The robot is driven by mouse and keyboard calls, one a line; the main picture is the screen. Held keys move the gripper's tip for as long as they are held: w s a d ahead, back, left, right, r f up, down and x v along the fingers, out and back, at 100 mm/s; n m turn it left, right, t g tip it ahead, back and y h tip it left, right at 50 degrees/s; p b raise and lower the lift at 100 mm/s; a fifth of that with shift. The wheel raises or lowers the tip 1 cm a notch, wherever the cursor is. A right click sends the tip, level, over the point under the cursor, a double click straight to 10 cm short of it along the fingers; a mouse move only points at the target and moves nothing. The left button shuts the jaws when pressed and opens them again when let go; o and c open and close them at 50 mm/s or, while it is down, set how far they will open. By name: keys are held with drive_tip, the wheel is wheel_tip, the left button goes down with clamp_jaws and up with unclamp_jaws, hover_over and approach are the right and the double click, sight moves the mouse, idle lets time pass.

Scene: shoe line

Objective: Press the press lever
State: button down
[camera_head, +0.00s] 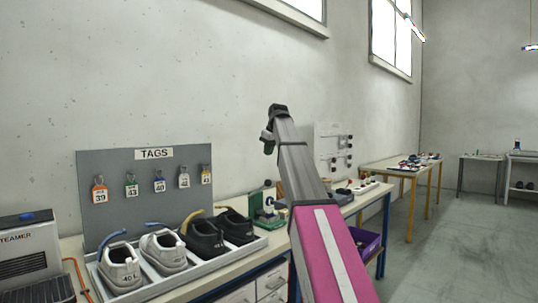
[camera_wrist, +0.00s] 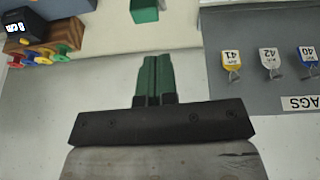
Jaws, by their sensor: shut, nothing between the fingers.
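A small green bench device (camera_head: 262,205), which looks like the press, stands on the workbench right of the shoe tray, partly behind my arm. A dark knob (camera_head: 267,183) shows near its top; I cannot tell for sure that it is the lever. In the wrist view a green block (camera_wrist: 145,10) at the top edge may be part of the same device. My gripper (camera_head: 269,148) is raised above the bench in front of the wall. Its green fingers are together and empty in the wrist view (camera_wrist: 153,78), apart from the green block.
A grey TAGS board (camera_head: 130,190) with several hanging tags stands behind a tray (camera_head: 190,272) of shoes. A steamer (camera_head: 30,255) is at the far left. In the wrist view, a wooden rack (camera_wrist: 55,40) with coloured discs is upper left. The floor at right is clear.

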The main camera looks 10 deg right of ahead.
drive_tip(key=x, duration=0.6)
drive_tip(key=shift+w+f, duration=0.1)
drive_tip(key=shift+f, duration=0.2)
drive_tip(key=f, duration=0.3)
drive_tip(key=shift+s+d+f, duration=0.15)
drive_tip(key=shift+s+d, duration=0.15)
drive_tip(key=shift+s, duration=0.05)
drive_tip(key=shift+s+d+f, duration=0.1)
drive_tip(key=shift+d+f, duration=0.05)
drive_tip(key=shift+f, duration=0.4)
